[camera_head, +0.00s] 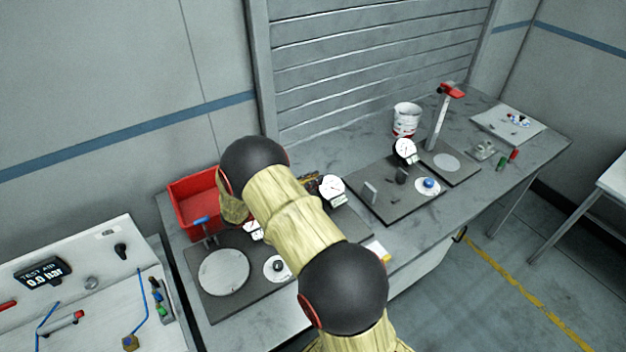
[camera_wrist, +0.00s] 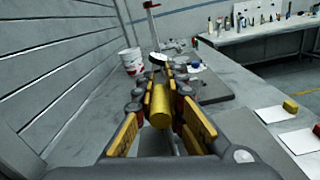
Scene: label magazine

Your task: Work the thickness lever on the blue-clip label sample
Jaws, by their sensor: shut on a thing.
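My gripper (camera_wrist: 164,80) shows in the wrist view with its yellow-padded fingers closed around a yellow cylinder (camera_wrist: 161,106). In the head view my arm hides most of the gripper. A dial gauge (camera_head: 332,188) stands just right of my arm in the head view. A second dial gauge (camera_head: 404,151) stands on a dark plate farther right, near a blue knob (camera_head: 429,183) on a white disc. A third gauge (camera_head: 253,230) is partly behind my arm.
A red bin (camera_head: 194,203) stands at the back left of the bench. A white bucket (camera_head: 406,119) and a red-topped stand (camera_head: 439,118) are farther right. A test-air panel (camera_head: 84,290) is at the left. White cards (camera_wrist: 283,114) lie at the right in the wrist view.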

